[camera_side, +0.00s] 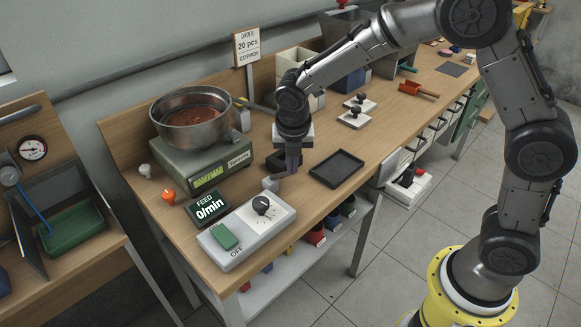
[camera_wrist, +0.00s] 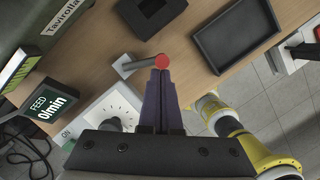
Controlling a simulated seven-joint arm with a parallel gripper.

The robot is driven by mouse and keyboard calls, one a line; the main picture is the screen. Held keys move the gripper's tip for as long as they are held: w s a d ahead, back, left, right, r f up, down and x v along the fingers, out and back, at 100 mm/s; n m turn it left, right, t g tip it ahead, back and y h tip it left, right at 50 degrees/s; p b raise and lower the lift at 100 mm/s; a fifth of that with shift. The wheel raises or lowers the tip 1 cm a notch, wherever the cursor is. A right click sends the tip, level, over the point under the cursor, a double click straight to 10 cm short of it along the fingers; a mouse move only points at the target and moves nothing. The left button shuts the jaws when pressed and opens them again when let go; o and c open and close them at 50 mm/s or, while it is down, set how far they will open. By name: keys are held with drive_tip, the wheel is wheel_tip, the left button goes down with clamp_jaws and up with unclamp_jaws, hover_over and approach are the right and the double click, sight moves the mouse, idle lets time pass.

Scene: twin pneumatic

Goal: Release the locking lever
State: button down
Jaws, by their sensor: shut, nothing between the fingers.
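A short grey lever with a round red knob (camera_wrist: 162,61) lies at the fingertips in the wrist view; it appears to be the locking lever. Its grey base (camera_side: 270,184) shows in the side view beside the control box, and the red knob is hidden there behind the fingers. My gripper (camera_side: 292,168) points down over the bench just right of that base. In the wrist view my gripper (camera_wrist: 161,76) has its purple fingers together, with the tips right at the knob. I cannot tell whether they touch it. Nothing is held.
The control box (camera_side: 246,232) has a dial and a green switch, next to a feed display (camera_side: 208,208) reading 0/min. A scale (camera_side: 203,160) bears a metal bowl (camera_side: 192,120). A black tray (camera_side: 337,169) lies right of my gripper. A dark box (camera_wrist: 152,13) stands close behind.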

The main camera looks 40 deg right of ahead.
drive_tip(key=n, duration=0.1)
drive_tip(key=w+d+n, duration=0.1)
drive_tip(key=shift+n+y, duration=0.3)
drive_tip(key=shift+n, duration=0.1)
drive_tip(key=shift+a, duration=0.15)
drive_tip(key=shift+w+a, duration=0.1)
drive_tip(key=shift+a, duration=0.6)
drive_tip(key=s+a, duration=0.2)
drive_tip(key=s, duration=0.1)
drive_tip(key=shift+s+a, duration=0.2)
drive_tip(key=shift+s, duration=0.05)
drive_tip(key=v, duration=1)
